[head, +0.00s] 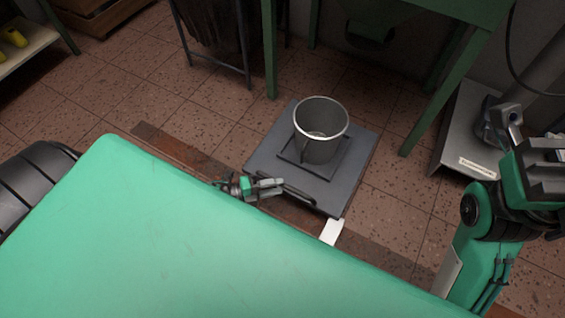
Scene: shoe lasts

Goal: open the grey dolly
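The grey dolly (268,160) is a flat, low, dark grey platform on the floor in the middle of the head view. A round metal bucket (320,150) stands on a darker square plate on top of it. A dark bar-like handle (300,195) lies along the dolly's near edge. My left gripper (272,187) is at the near left edge, with its grey fingers pointing right, close to the handle's left end. Contact and finger gap are too small to tell. My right gripper (504,118) is at the far right, raised and away from the dolly; its fingers are unclear.
A green-legged machine (462,85) stands behind and right of the dolly. A grey platform with a label (462,140) lies at the right. A dark bin in a metal frame (215,40) stands behind left. A shelf with yellow items (22,45) is far left. Tiled floor left of the dolly is clear.

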